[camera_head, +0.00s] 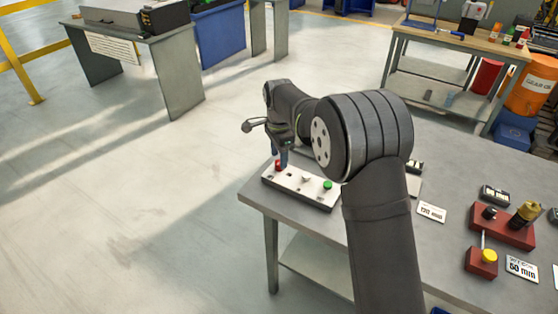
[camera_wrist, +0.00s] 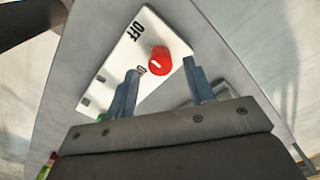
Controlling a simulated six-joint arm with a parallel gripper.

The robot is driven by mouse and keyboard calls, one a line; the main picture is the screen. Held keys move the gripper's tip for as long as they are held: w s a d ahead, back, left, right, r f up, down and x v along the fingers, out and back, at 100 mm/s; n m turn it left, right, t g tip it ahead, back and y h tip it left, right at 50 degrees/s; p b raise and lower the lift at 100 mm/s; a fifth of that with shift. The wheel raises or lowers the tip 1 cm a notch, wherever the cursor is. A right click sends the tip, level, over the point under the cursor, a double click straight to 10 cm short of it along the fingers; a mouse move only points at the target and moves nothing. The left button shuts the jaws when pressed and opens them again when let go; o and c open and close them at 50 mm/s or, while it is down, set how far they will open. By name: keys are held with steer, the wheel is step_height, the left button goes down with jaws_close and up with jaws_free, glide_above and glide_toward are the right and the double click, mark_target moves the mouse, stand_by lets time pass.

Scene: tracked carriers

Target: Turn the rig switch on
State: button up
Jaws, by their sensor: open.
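The rig switch is a red round knob (camera_wrist: 160,58) on a white panel (camera_wrist: 125,52) with a dark base. "OFF" is printed above and left of it in the wrist view; a smaller label nearer the left finger is partly covered. A small pale mark shows on the knob, but I cannot tell its setting for sure. In the head view the red knob (camera_head: 278,166) is at the panel's left end. My gripper (camera_wrist: 160,67) is open, its blue-grey fingers apart, pointing toward the knob. The knob shows between the fingertips; I cannot tell whether they touch it.
A green button (camera_head: 327,185) and a small pale control (camera_head: 306,179) share the panel. The panel sits near the left corner of the grey table (camera_head: 300,220). Red blocks with yellow-topped parts (camera_head: 488,256) and label cards (camera_head: 431,212) lie to the right.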

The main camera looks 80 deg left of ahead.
steer(key=shift+f, duration=1.3)
steer(key=c, duration=1)
